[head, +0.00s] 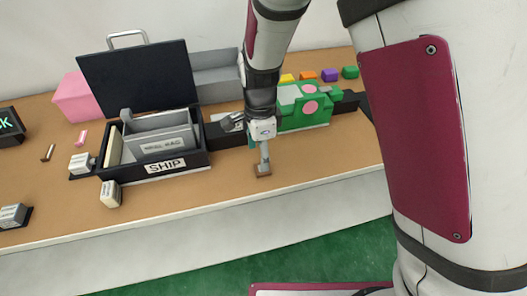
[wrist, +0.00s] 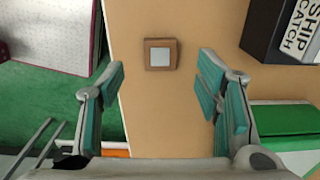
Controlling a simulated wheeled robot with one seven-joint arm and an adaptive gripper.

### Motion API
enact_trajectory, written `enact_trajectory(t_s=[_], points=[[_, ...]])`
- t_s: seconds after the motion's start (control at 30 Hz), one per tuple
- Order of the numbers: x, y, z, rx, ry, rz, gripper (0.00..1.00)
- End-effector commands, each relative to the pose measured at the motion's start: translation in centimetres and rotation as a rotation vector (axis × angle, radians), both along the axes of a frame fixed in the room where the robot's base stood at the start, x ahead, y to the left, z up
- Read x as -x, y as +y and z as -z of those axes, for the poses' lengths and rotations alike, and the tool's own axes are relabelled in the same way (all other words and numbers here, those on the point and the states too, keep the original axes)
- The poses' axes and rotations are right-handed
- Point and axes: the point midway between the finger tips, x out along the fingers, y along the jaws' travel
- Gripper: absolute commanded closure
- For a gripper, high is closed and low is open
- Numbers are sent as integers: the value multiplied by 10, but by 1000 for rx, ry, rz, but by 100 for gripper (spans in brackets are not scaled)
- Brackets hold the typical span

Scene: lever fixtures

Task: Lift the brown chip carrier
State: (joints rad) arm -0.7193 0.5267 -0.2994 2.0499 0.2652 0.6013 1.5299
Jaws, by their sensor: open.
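The brown chip carrier (head: 263,174) lies on the tan bench top near its front edge. In the wrist view it is a small brown square (wrist: 148,54) with a light grey square centre, ahead of my fingers and roughly midway between their lines. In the head view a narrow grey piece stands between it and my gripper (head: 263,140); I cannot tell whether it belongs to the carrier. My gripper (wrist: 162,80) is above the carrier, with its teal-padded fingers spread wide and nothing between them.
A black box labelled SHIP (head: 180,164), its lid raised, stands to the left. A green fixture (head: 315,122) is just behind and right of my gripper. Small labelled blocks (head: 111,194) sit at left. The bench to the carrier's right (head: 340,155) is clear.

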Motion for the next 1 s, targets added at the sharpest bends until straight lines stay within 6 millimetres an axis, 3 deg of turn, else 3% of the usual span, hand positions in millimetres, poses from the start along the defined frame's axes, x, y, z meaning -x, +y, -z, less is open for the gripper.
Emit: enact_trajectory(t_s=[0.17, 0.5, 0.77, 0.97, 1.0], points=[[0, -1, 12, 1, 2, 0, 42], [-2, -6, 54, 0, 1, 0, 42], [-2, -6, 56, 0, 0, -1, 42], [-2, -6, 56, 0, 0, -1, 82], [-2, -6, 56, 0, 0, -1, 82]])
